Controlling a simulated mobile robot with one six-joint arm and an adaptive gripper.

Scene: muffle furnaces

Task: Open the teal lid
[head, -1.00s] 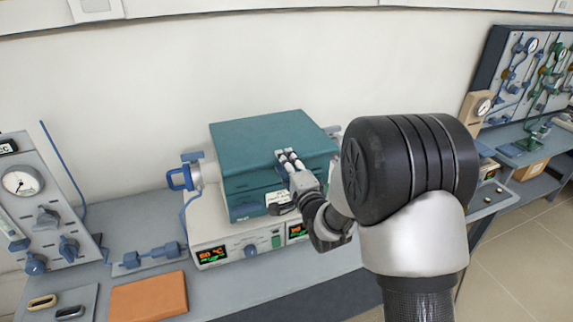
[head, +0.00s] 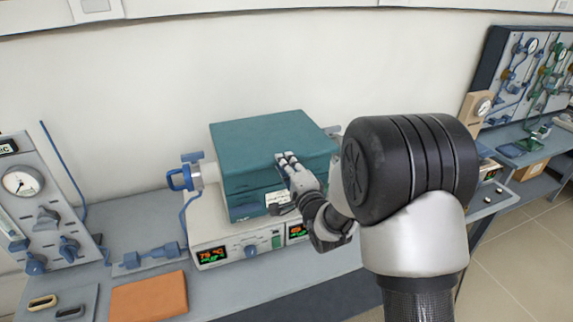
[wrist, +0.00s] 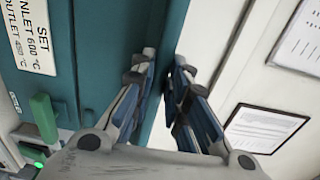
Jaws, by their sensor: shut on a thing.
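The teal lid (head: 262,142) lies closed, or nearly so, on the teal furnace body (head: 238,208). It looks like a thick slab with a flat top. My gripper (head: 287,158) reaches its front edge from the right front. In the wrist view, the lid (wrist: 112,35) fills the middle left. The two fingers of my gripper (wrist: 160,68) stand on either side of the lid's edge and are shut on it. The exact contact is partly hidden by the fingers.
The white control base (head: 215,235) with lit displays stands below the furnace. A blue valve fitting (head: 181,178) sits at its left. An orange block (head: 148,298) and a gauge panel (head: 22,195) are at the left. The wall behind the lid is bare.

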